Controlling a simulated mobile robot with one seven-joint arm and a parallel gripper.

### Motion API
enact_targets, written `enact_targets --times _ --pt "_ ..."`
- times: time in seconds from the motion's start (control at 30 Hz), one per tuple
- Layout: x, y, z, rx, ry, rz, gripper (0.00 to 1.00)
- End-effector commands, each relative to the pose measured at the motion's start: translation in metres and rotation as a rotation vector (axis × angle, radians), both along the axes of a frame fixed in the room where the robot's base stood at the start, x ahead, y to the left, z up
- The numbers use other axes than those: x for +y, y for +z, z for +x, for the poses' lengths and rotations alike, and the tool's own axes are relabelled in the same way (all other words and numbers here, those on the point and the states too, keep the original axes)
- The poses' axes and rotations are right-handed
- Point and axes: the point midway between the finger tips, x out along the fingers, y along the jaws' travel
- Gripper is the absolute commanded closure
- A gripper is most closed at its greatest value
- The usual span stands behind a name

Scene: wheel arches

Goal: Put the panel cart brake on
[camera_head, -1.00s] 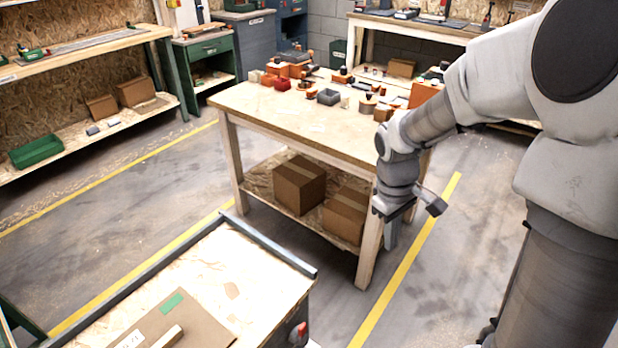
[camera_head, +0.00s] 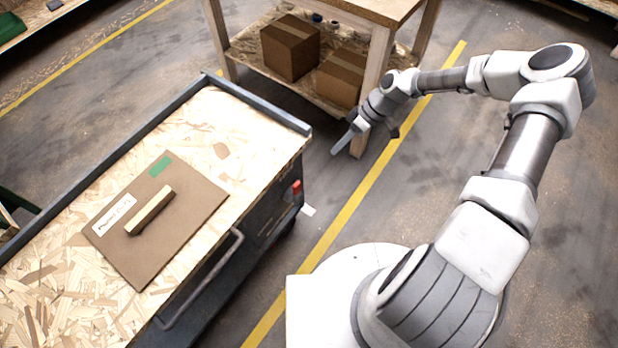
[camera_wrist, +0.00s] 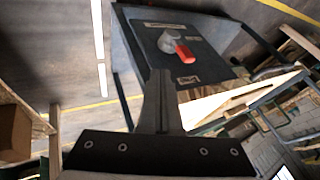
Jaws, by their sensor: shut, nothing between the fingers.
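The panel cart (camera_head: 95,208) stands at the left in the head view, with a chipboard top and dark sides. Its brake lever (camera_head: 296,187) shows as a small red piece on the end face near the right corner. In the wrist view the brake is a grey round knob with a red grip (camera_wrist: 185,53) on a dark plate with small labels, too small to read. The red grip points to the lower right there. My gripper (camera_head: 338,146) is shut and empty, in the air to the upper right of the lever, apart from it. Its fingers (camera_wrist: 158,78) also show in the wrist view.
A brown panel (camera_head: 155,220) with a wooden handle lies on the cart top. A workbench (camera_head: 375,10) stands behind my gripper, with cardboard boxes (camera_head: 290,47) on its lower shelf. A yellow floor line (camera_head: 350,205) runs past the cart. The floor to the right of the cart's end is open.

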Motion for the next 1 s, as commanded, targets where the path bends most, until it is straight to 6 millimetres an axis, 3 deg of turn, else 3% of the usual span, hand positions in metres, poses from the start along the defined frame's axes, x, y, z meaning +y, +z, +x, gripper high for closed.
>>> enact_targets --times 0.1,0.63,1.0 --pt "0.003 -0.01 0.003 -0.01 -0.007 0.033 1.0" --pt "0.009 -0.019 0.002 -0.011 -0.004 0.041 1.0" --pt "0.052 -0.078 -0.009 -0.01 -0.004 0.042 1.0"
